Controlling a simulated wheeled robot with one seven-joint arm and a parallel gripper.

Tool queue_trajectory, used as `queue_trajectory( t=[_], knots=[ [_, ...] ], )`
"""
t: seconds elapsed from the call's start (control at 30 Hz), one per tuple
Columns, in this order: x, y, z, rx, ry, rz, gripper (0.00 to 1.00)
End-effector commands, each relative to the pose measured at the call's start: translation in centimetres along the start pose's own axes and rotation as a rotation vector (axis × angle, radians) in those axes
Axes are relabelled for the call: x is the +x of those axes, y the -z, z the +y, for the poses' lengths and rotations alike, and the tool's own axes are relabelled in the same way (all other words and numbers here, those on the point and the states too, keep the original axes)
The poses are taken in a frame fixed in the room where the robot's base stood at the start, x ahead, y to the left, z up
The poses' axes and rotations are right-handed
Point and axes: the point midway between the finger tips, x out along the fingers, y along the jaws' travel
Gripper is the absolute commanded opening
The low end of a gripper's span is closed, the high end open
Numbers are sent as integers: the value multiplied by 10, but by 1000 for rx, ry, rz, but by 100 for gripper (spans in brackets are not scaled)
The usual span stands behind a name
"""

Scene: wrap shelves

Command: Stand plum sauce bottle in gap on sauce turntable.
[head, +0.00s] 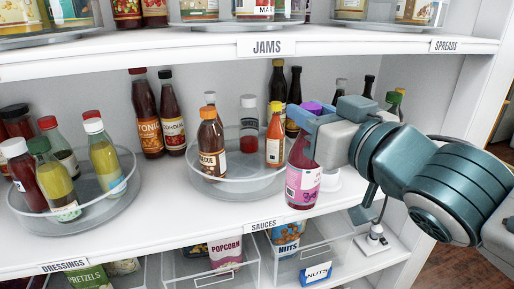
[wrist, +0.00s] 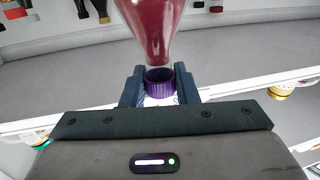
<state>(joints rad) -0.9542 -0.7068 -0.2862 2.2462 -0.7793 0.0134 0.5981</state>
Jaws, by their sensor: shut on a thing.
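The plum sauce bottle (head: 302,178) has dark red sauce, a purple cap and a pink label. My gripper (head: 312,116) is shut on it near the cap and holds it about upright at the shelf's front edge, right of the turntable. In the wrist view the purple cap (wrist: 160,85) sits between the two fingers (wrist: 158,92). The sauce turntable (head: 236,187) is a clear round tray on the middle shelf. It holds a barbecue bottle (head: 211,148), a white-capped bottle (head: 248,128) and a yellow-capped orange bottle (head: 275,138). Bare floor shows at its front right.
The dressings turntable (head: 95,205) with several bottles stands at the left. Dark bottles (head: 158,115) stand behind the sauce turntable. The upper JAMS shelf (head: 200,52) hangs above. Below are bins with popcorn (head: 226,252) and nuts (head: 288,235).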

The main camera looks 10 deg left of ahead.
Motion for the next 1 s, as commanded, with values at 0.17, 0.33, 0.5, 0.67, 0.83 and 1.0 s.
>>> queue_trajectory(
  t=[0.17, 0.33, 0.5, 0.67, 0.83, 1.0],
  knots=[
    [30, 0, -4, -3, 9, -4, 0],
    [60, 0, -6, -2, 13, -3, 0],
    [90, 0, -5, -1, 10, -2, 0],
    [120, 0, -5, -1, 10, -1, 0],
    [145, 0, -5, 0, 10, 0, 0],
    [160, 1, -5, 0, 10, 1, 0]
  ],
)
